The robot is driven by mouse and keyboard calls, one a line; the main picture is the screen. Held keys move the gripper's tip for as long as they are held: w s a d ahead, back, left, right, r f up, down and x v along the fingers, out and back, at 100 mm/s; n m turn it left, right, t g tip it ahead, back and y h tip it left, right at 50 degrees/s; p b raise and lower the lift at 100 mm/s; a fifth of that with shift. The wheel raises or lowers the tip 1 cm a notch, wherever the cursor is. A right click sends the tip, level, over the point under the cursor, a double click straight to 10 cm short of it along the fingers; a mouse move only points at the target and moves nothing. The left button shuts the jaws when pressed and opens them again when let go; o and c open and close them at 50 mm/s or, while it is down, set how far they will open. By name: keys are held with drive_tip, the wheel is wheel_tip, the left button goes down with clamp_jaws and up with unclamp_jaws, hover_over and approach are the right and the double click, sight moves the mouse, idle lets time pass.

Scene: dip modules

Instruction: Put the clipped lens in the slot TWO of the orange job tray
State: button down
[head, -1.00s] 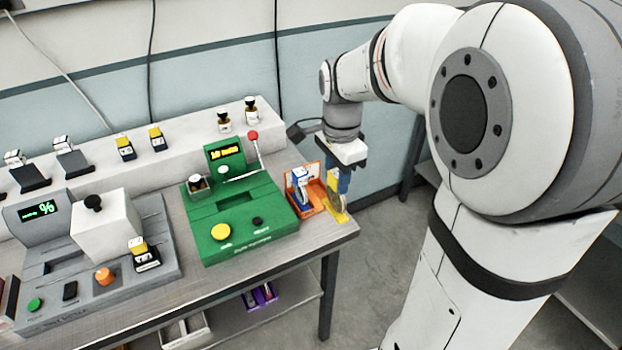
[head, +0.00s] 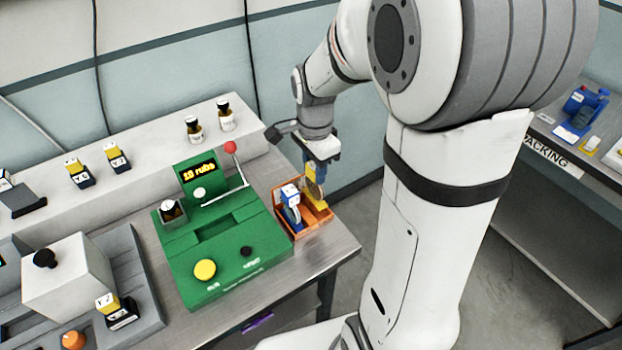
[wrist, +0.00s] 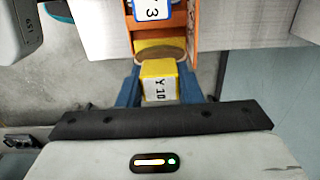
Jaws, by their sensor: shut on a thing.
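The orange job tray (head: 323,220) sits on the bench at the right of the green machine. A blue holder with a white-topped lens (head: 289,203) stands in its left part; its white label, ending in 3, shows in the wrist view (wrist: 152,10). My gripper (head: 314,178) is shut on the yellow clipped lens (head: 313,188), over the tray's right part. In the wrist view the yellow block (wrist: 160,82) reads Y 10 between my blue fingers, with the round lens beyond it by the tray. I cannot tell whether the lens touches the tray floor.
The green machine (head: 222,240) with a red-knobbed lever (head: 231,147) stands close at the tray's left. Two dark-capped bottles (head: 226,115) stand on the white ledge behind. The bench's right edge is close to the tray. A packing table (head: 590,150) is at far right.

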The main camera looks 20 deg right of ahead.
sight(314, 197)
drive_tip(key=shift+s+f, duration=0.15)
drive_tip(key=shift+f, duration=1.65)
drive_tip(key=shift+f, duration=0.25)
drive_tip(key=c, duration=1)
unclamp_jaws()
drive_tip(key=shift+r, duration=0.1)
